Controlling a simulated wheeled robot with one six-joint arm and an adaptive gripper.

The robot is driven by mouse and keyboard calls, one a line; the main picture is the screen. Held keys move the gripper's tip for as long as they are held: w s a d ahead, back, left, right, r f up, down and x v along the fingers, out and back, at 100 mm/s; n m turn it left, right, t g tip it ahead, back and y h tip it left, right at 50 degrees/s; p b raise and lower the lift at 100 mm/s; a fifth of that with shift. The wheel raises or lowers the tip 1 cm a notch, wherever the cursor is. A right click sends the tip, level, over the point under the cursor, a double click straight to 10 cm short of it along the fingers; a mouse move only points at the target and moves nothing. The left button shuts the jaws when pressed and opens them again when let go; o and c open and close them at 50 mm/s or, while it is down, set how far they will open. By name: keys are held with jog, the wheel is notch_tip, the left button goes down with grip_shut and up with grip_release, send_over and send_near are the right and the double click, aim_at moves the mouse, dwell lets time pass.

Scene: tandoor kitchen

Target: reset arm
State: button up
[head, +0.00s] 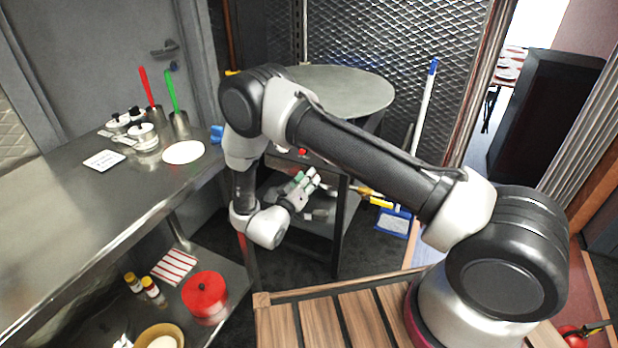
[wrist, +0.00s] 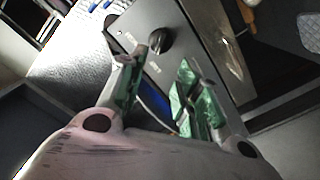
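My arm reaches across the middle of the head view, bent at the elbow, with its wrist hanging low. My gripper (head: 307,179) is in front of a dark metal stand, between the steel counter and the wooden slats. In the wrist view my gripper (wrist: 158,82) shows two fingers with green pads, spread apart with a gap between them. Nothing is held in the gap. Beyond the fingers is a dark panel with a black knob (wrist: 159,40). I cannot tell how far the fingertips are from it.
A steel counter (head: 60,215) on the left holds jars, a white plate (head: 183,152) and red and green-handled utensils. A red pot (head: 204,294) stands on its lower shelf. A round table (head: 345,88) is behind my arm. A blue-topped pole (head: 425,105) leans at the back.

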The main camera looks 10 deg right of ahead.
jog(key=s+a+f+n+g+y, duration=0.1)
jog(key=a+f+g+y, duration=0.2)
jog(key=f, duration=0.4)
jog(key=s+a+f+g+y, duration=0.1)
jog(key=a+f+y, duration=0.2)
jog(key=f+y, duration=0.25)
jog(key=s+a+r+g+y, duration=0.1)
jog(key=s+a+g+y, duration=0.1)
jog(key=s+a+g, duration=0.15)
jog(key=s+d+r+n+g+y, duration=0.1)
jog(key=s+d+r+g, duration=0.25)
jog(key=r, duration=0.45)
jog(key=s+d+r+g+y, duration=0.1)
jog(key=s+d+r+g, duration=0.1)
jog(key=s+r, duration=0.35)
jog(key=s+d+r+n+g, duration=0.1)
jog(key=s+d+r+g, duration=0.1)
jog(key=r, duration=0.7)
jog(key=s+d+r+m+t+h, duration=0.1)
jog(key=s+d+r+t, duration=0.1)
jog(key=s+d+r, duration=0.7)
jog(key=s+d+r+m+t+h, duration=0.1)
jog(key=s+d+r+m+t, duration=0.1)
jog(key=s+d+r, duration=0.6)
jog(key=d+r, duration=0.7)
jog(key=r, duration=0.1)
jog(key=shift+s+d+r+t, duration=0.15)
jog(key=shift+s+d+t, duration=0.15)
jog(key=shift+s, duration=0.1)
